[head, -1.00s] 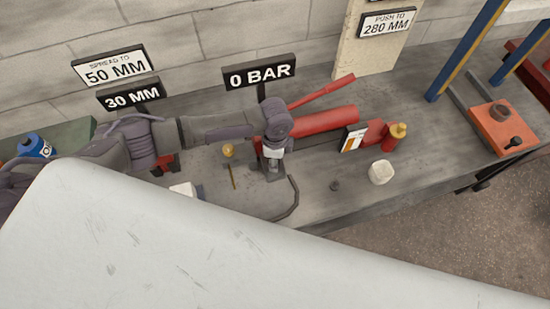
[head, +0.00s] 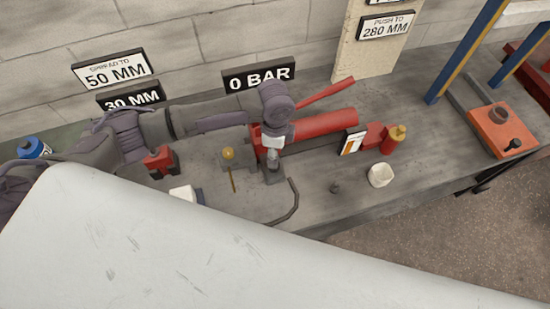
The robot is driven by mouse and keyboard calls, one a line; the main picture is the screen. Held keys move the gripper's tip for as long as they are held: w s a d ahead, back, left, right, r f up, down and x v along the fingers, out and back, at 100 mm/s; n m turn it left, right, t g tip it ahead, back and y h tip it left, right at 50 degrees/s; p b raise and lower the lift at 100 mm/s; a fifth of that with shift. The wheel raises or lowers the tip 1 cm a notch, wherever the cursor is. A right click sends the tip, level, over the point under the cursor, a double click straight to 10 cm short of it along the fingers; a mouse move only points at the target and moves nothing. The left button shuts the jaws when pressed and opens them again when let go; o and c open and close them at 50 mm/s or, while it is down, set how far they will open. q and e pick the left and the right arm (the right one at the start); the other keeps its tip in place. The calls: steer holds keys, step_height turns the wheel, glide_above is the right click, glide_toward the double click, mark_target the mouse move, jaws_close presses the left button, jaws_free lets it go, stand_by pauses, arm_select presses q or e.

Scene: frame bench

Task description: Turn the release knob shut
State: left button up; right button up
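The red hand pump (head: 325,128) lies along the back of the bench, with its red handle (head: 328,94) angled up to the right. A brass round knob (head: 228,153) sits at the pump's left end against a grey block; it looks like the release knob, but its setting cannot be read. A thin brass bar (head: 232,181) shows just in front of it. My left gripper (head: 274,172) points down in front of the pump's left part, right of the brass knob and apart from it. Its fingers are too small to tell open from shut. My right gripper is not in view.
The sign (head: 259,77) behind the pump reads 0 BAR. A black hose (head: 294,205) curves right of the gripper. A red tool (head: 160,161) lies left. A large pale surface blocks the foreground.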

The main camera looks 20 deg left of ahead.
arm_select(q)
step_height(320, 180, up, 5)
steer(key=shift+r, duration=0.1)
stand_by(0.7)
